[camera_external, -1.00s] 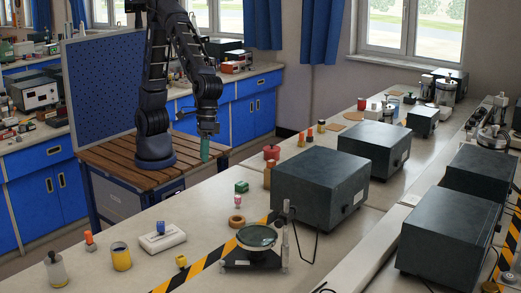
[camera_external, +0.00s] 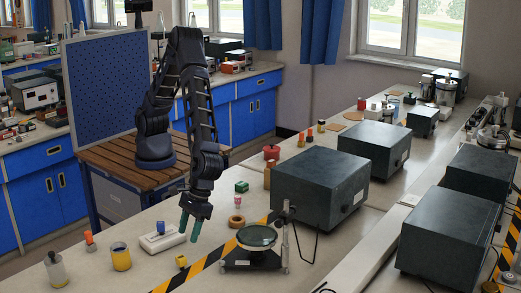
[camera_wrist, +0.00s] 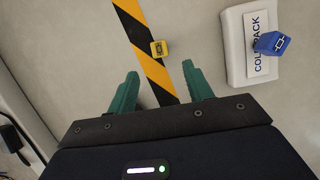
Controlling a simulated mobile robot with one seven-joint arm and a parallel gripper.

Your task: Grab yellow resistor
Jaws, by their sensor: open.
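The yellow resistor is a small yellow block (camera_external: 181,262) on the bench, beside the yellow and black striped tape. In the wrist view the yellow block (camera_wrist: 158,48) has a dark symbol on top and lies at the tape's edge, just beyond and between the fingertips. My gripper (camera_external: 189,230) has green fingers pointing down above the bench, behind the block in the external view. In the wrist view my gripper (camera_wrist: 160,72) is open, with nothing between the fingers.
A white cold pack (camera_wrist: 235,50) with a blue block (camera_wrist: 271,43) on it lies to the right in the wrist view. A yellow cylinder (camera_external: 121,258), a brown ring (camera_external: 236,221) and a round lens stand (camera_external: 257,237) are nearby. Striped tape (camera_wrist: 132,30) crosses the bench.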

